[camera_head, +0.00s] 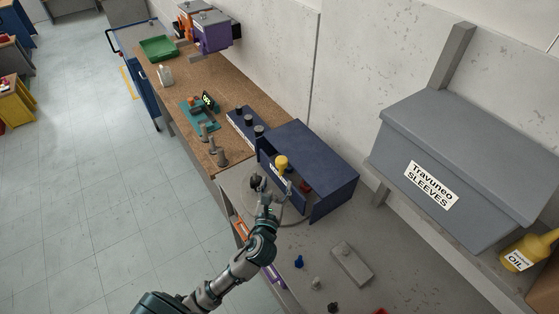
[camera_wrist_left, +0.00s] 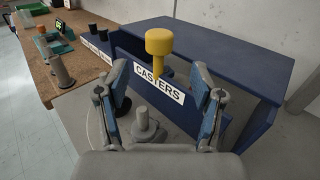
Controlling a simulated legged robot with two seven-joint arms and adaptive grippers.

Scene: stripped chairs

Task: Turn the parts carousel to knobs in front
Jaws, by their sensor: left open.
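The parts carousel shows as a round grey disc (camera_head: 250,207) low at the front of a dark blue housing (camera_head: 318,165). A blue panel with a white CASTERS label (camera_wrist_left: 158,82) stands over it. A yellow knob on a thin stem (camera_head: 281,162) rises by the panel; it also shows in the wrist view (camera_wrist_left: 160,42). My left gripper (camera_head: 271,186) is open over the disc, in front of the panel. A grey stepped post (camera_wrist_left: 148,128) shows between its fingers, apart from both. The inside of the housing is mostly hidden. My right gripper is not in view.
A brown bench (camera_head: 225,95) carries grey posts, a teal fixture and a green tray (camera_head: 158,48). A grey block (camera_head: 351,263) and small loose parts lie on the grey table nearer me. A grey SLEEVES bin (camera_head: 465,165) stands at right. Open floor lies left.

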